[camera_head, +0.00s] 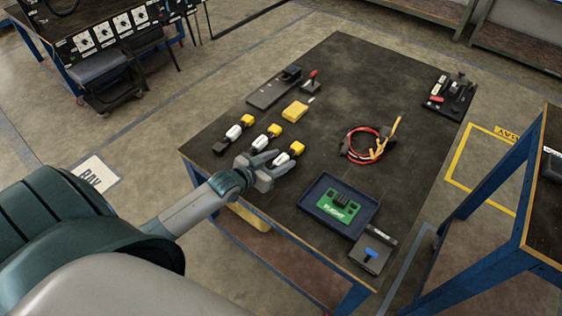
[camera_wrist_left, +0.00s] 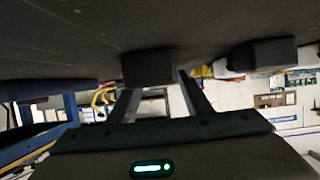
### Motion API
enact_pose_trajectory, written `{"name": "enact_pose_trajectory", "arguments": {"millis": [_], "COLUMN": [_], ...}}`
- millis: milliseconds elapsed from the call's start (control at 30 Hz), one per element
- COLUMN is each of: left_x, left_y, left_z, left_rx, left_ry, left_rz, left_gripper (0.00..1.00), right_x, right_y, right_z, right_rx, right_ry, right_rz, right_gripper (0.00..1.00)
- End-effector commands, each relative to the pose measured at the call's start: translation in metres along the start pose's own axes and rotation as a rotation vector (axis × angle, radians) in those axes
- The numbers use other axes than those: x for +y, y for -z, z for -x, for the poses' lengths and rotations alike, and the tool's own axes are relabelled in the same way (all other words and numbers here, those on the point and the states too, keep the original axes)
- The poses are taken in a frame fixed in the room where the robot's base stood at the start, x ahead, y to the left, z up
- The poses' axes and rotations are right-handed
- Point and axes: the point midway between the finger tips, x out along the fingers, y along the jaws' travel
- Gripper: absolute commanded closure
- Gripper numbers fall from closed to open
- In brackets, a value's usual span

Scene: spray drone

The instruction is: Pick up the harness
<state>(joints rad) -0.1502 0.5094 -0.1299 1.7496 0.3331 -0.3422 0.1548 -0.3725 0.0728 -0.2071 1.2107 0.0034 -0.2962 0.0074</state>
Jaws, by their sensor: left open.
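The harness (camera_head: 370,146) is a loop of red and black cable with yellow parts, lying on the dark tabletop right of centre in the head view. My left gripper (camera_head: 281,162) is open at the table's near-left side, left of the harness and apart from it. Its fingers are around or just above the near end of a yellow-and-white piece (camera_head: 291,152). In the wrist view, which looks upside down, a black block (camera_wrist_left: 149,67) shows between or just beyond the fingers; I cannot tell if they touch it. My right gripper is not in view.
Two similar yellow, white and black pieces (camera_head: 234,132) (camera_head: 266,137) lie beside the gripper. A yellow block (camera_head: 295,110) is behind them. A blue-rimmed tray (camera_head: 312,207) with a green board is at the near right. The tabletop (camera_head: 350,85) is clear at the back.

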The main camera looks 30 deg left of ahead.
Motion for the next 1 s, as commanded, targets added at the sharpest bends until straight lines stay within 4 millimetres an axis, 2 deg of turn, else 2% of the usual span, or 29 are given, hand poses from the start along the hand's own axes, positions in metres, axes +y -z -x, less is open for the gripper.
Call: {"name": "enact_pose_trajectory", "arguments": {"millis": [133, 567, 600, 767, 1000], "left_x": [0.0007, 0.0006, 0.0006, 0.0006, 0.0005], "left_y": [-0.0005, -0.0005, -0.0005, -0.0005, 0.0001], "left_z": [-0.0069, -0.0068, -0.0067, -0.0067, -0.0067], "left_rx": [0.000, 0.000, 0.000, 0.000, 0.001], "left_ry": [-0.001, -0.001, -0.001, -0.001, -0.001], "left_rz": [0.000, 0.000, 0.000, 0.001, 0.000], "left_gripper": [0.55, 0.55, 0.59, 0.98, 1.00], "right_x": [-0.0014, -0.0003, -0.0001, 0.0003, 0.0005], "right_y": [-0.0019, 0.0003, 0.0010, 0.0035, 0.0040], "right_z": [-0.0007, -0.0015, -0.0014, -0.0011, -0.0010], "right_rx": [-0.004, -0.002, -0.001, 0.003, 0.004], "right_ry": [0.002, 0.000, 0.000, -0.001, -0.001], "right_rz": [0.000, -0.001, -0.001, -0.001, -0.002], "right_gripper": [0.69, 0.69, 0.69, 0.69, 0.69]}}
